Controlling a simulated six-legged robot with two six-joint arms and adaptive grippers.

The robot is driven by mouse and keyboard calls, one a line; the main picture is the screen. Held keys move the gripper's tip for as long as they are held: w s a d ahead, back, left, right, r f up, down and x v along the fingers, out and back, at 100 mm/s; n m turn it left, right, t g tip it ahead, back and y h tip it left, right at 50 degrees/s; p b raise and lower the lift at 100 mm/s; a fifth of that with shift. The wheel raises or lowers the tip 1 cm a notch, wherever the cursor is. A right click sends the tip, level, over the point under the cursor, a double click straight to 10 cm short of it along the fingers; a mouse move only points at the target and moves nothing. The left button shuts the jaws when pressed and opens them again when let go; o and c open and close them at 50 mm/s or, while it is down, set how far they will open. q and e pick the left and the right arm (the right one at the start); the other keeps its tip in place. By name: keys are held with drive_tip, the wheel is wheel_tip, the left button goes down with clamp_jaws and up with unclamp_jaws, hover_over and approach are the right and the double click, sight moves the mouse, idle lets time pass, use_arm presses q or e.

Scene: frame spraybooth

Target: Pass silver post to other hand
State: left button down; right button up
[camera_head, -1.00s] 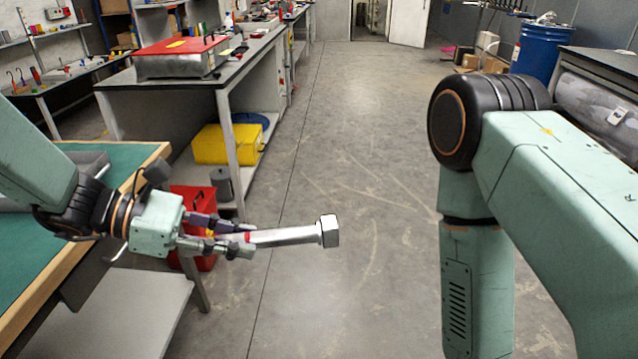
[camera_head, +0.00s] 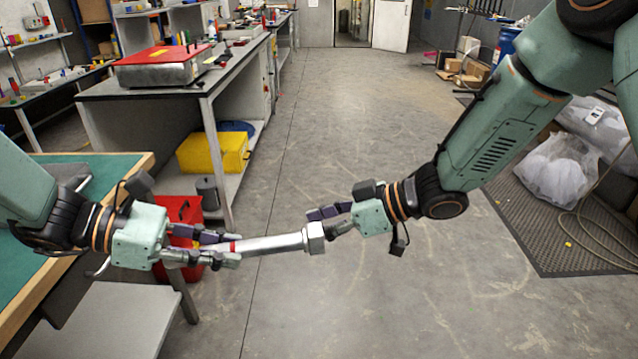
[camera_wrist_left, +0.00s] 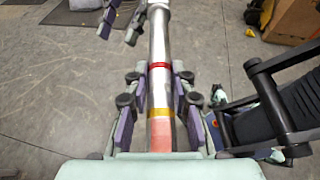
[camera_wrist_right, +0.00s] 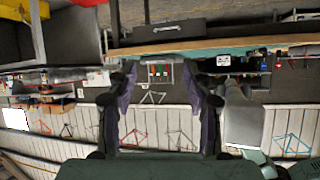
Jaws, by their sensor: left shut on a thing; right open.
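The silver post (camera_head: 268,244) is a metal rod with a hexagonal head at its right end, held nearly level over open floor in the head view. My left gripper (camera_head: 238,250) is shut on its left part. In the left wrist view the post (camera_wrist_left: 159,40) runs away between the fingers, with a red and a yellow band. My right gripper (camera_head: 322,223) is open beside the hexagonal head, fingers pointing left; whether it touches is unclear. Its fingertips show at the top of the left wrist view. In the right wrist view, nothing shows clearly between the right gripper's fingers (camera_wrist_right: 170,100).
A green-topped workbench (camera_head: 125,168) stands at the left, near my left arm. Behind it are a red bin (camera_head: 182,209) and a shelved bench with a yellow box (camera_head: 212,152). A dark mat (camera_head: 545,215) with plastic bags lies at the right. The middle floor is clear.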

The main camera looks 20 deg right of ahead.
wheel_tip(320, 180, up, 8)
drive_tip(key=n+g, duration=0.2)
drive_tip(key=n, duration=0.2)
use_arm(q)
drive_tip(key=shift+s+a, duration=0.1)
use_arm(e)
drive_tip(key=n+g+h, duration=0.2)
drive_tip(key=g, duration=0.1)
approach(263, 239)
drive_tip(key=shift+w+d+r, duration=0.1)
drive_tip(key=shift+d+r, duration=0.3)
drive_tip(key=shift+r, duration=0.25)
drive_tip(key=shift+f, duration=0.25)
drive_tip(key=x, duration=1)
drive_tip(key=shift+a+f, duration=0.25)
drive_tip(key=shift+f, duration=0.1)
drive_tip(key=shift+a+f, duration=0.15)
drive_tip(key=shift+a, duration=0.2)
drive_tip(key=shift+c, duration=0.2)
